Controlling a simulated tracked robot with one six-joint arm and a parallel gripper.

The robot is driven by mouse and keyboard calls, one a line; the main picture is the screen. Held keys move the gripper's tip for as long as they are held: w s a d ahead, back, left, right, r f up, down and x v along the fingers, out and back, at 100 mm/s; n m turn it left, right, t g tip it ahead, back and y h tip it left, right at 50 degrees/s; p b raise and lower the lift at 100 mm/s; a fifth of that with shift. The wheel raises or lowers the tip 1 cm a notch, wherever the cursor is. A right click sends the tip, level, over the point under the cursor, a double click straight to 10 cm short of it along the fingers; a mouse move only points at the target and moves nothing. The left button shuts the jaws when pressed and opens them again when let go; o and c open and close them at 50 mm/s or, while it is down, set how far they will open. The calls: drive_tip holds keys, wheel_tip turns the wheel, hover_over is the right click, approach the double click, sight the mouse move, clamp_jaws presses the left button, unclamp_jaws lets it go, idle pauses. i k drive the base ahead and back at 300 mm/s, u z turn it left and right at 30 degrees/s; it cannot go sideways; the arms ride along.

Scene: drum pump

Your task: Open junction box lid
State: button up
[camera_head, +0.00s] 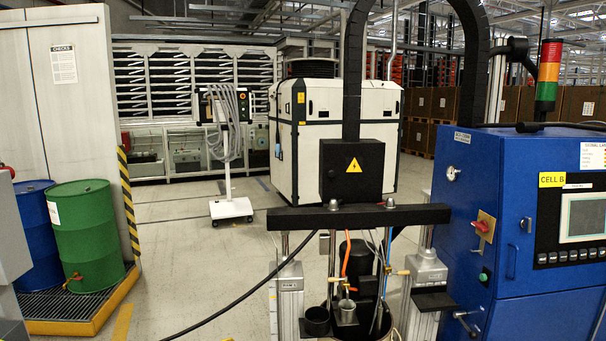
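The junction box is a black box (335,180) with a yellow warning triangle on its front. It sits just above the dark crossbeam (400,214) of the drum pump, near the middle of the view. Its front lid (352,187) looks shut, flat against the box. Hinges or a latch are too small to make out. A thick black cable chain (353,85) rises from the top of the box and arches over to the right. My gripper is not in view.
A blue control cabinet (465,215) with a red rotary switch (481,227) stands close at right. Pump columns (290,295) and a black hose (235,302) are below the beam. Green (87,235) and blue (37,240) drums stand at left.

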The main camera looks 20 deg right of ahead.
sight(354, 172)
drive_tip(key=u, duration=0.2)
drive_tip(key=i, duration=0.9)
drive_tip(key=z, duration=0.25)
